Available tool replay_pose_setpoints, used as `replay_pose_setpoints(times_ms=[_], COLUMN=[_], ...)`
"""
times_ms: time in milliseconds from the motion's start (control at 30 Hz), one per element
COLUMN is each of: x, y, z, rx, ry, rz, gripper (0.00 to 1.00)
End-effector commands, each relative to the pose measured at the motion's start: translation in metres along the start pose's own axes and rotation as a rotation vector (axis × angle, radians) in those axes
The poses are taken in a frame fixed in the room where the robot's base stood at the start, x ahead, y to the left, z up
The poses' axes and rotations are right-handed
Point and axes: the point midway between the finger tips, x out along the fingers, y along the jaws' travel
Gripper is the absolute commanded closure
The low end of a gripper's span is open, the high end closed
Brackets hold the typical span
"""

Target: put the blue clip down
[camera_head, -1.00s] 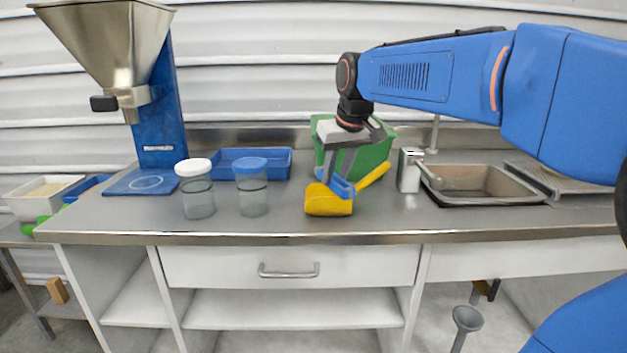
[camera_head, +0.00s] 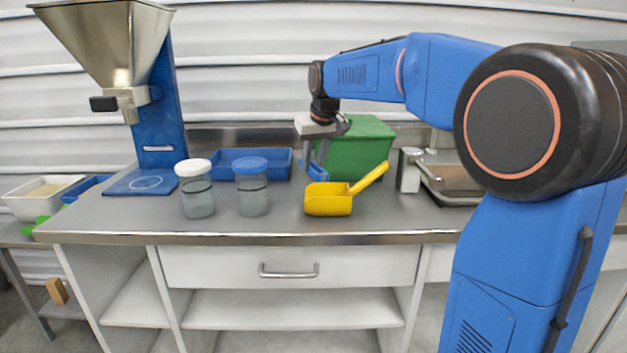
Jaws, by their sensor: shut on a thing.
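My gripper (camera_head: 315,165) points down over the counter, between the blue tray and the green box. It is shut on the blue clip (camera_head: 317,173), a small blue piece low between the fingers. The clip is behind the yellow scoop (camera_head: 329,205) in the picture. The fingers partly cover the clip, and I cannot tell whether it touches the countertop.
A blue tray (camera_head: 222,172) and two lidded jars, one white-lidded (camera_head: 197,201) and one blue-lidded (camera_head: 253,200), stand left. The green box (camera_head: 362,152) is close right of my gripper. Counter (camera_head: 285,222) is clear in front.

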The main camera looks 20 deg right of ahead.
Motion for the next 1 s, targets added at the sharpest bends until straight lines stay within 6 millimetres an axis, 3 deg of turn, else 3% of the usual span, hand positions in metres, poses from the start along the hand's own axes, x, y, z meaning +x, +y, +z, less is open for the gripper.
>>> replay_pose_setpoints(times_ms=[267,567,967,1000], x=[0.014,0.049,0.053,0.053], y=[0.0,0.0,0.0,0.0], z=[0.006,0.021,0.023,0.023], rx=[0.0,0.0,0.0,0.0], ry=[-0.002,-0.001,-0.001,-0.001], rz=[0.0,0.0,0.0,0.0], gripper=[0.96,0.96,0.96,0.67])
